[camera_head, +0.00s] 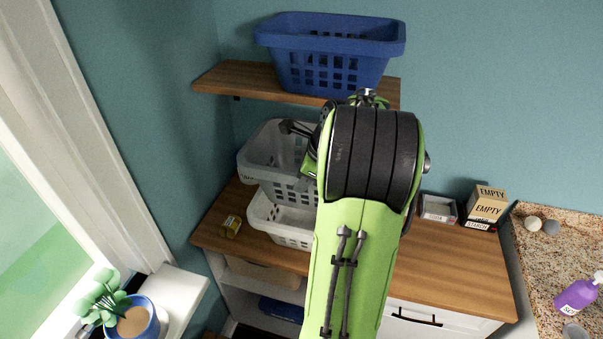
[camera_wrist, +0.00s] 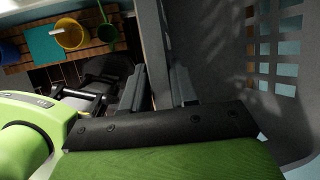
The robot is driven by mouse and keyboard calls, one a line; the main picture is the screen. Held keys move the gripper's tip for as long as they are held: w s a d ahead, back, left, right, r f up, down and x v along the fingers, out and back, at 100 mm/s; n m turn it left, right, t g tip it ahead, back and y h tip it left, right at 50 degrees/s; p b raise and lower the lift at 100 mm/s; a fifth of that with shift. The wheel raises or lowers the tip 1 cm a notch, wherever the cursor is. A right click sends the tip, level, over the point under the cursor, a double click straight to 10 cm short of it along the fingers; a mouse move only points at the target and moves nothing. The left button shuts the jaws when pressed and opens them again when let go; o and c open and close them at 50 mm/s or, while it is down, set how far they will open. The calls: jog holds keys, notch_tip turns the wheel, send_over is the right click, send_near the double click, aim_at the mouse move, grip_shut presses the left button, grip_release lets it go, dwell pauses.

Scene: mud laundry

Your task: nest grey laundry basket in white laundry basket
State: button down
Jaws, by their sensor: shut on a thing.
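The grey laundry basket (camera_head: 275,153) is in the head view, left of my arm, and appears above the white laundry basket (camera_head: 279,232). The grey basket looks slightly tilted, and its lower part overlaps the white basket's opening. I cannot tell whether they touch. The white basket stands on the wooden counter. My gripper (camera_wrist: 161,88) is shut on the grey basket's rim in the wrist view, where the basket's wall (camera_wrist: 215,60) fills the right side. In the head view my arm hides the right sides of both baskets and most of the gripper.
A blue basket (camera_head: 330,50) stands on the shelf (camera_head: 232,80) above. A potted plant (camera_head: 130,318) stands by the window.

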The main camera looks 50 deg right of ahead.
jog(key=shift+w+f+b, duration=0.1)
jog(key=shift+f+b, duration=4.1)
jog(key=shift+f, duration=2.05)
grip_release()
notch_tip(320, 180, up, 12)
jog(key=a+p, duration=0.1)
jog(key=p, duration=0.7)
jog(key=shift+s, duration=0.3)
